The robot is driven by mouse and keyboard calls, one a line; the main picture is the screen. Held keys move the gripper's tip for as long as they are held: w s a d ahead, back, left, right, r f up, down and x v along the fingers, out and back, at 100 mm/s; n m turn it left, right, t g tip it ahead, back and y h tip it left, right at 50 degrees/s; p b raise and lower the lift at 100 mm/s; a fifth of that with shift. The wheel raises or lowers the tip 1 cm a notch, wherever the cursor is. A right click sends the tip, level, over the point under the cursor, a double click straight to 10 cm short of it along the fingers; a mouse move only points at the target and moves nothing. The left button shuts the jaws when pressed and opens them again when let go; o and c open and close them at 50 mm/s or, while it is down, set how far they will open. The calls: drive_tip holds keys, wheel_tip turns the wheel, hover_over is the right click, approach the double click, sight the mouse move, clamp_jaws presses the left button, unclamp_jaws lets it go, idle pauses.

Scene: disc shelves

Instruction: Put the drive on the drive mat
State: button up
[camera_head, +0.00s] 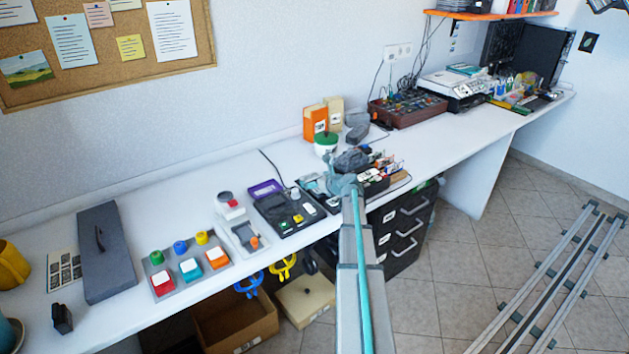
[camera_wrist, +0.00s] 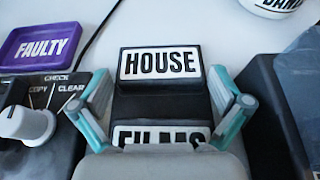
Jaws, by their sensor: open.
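My gripper (camera_wrist: 160,88) is open, with a teal-edged finger on each side. A black block labelled HOUSE (camera_wrist: 160,66) lies just ahead of and between the fingertips; whether they touch it I cannot tell. A second label, FILMS (camera_wrist: 160,134), shows nearer, partly hidden by my gripper. Which of these is the drive, the pictures do not make certain. In the head view my gripper (camera_head: 342,184) is low over the bench, beside the dark button console, and its own arm hides what is under it. No mat can be told for certain.
A purple FAULTY tray (camera_wrist: 40,46) and a console with a knob (camera_wrist: 30,125) are close on the left. A dark box (camera_wrist: 285,110) is close on the right. The white bench (camera_head: 290,150) has some bare room behind. A grey case (camera_head: 105,250) lies far left.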

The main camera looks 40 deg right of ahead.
drive_tip(key=shift+r, duration=0.1)
drive_tip(key=v, duration=1.2)
drive_tip(key=shift+r, duration=0.1)
